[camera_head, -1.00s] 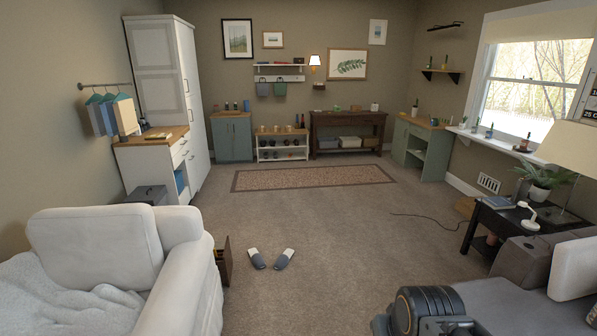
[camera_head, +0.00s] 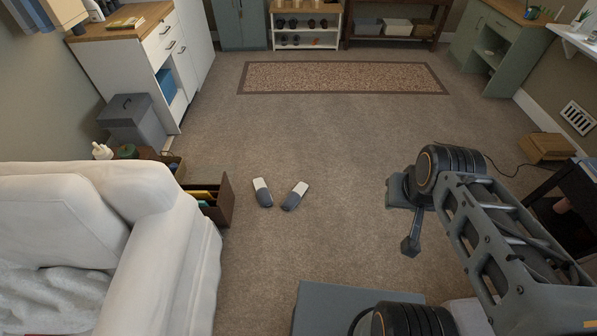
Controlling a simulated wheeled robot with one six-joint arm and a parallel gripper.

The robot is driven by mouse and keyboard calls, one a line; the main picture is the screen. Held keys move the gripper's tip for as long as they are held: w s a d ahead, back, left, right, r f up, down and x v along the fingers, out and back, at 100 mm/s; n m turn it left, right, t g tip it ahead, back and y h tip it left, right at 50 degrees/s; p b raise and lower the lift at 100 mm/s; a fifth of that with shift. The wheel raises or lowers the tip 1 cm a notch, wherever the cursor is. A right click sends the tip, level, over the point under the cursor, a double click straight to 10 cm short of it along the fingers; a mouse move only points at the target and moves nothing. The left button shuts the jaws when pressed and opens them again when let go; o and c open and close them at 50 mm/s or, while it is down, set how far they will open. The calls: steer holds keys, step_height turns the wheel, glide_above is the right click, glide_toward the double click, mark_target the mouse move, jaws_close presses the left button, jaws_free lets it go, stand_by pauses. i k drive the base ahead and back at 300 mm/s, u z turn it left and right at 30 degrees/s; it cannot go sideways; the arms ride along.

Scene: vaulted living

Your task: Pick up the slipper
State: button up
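Two grey slippers with pale ends lie apart on the carpet in the middle of the head view, the left slipper (camera_head: 262,192) and the right slipper (camera_head: 295,196). Their dark ends face the camera and their pale ends point away. My gripper (camera_head: 410,245) hangs from my folded arm at the right, clear of both slippers and to their right. Its fingers point down and look small and dark. I cannot make out a gap between them. No object shows at the fingertips.
A white armchair (camera_head: 160,215) fills the left, with a brown open box (camera_head: 215,200) beside it, close to the left slipper. A patterned rug (camera_head: 340,78) lies beyond. A dark side table (camera_head: 565,205) stands at the far right. The carpet around the slippers is clear.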

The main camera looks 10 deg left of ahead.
mark_target(293, 199)
steer(key=i, duration=2)
steer(key=u, duration=3.3)
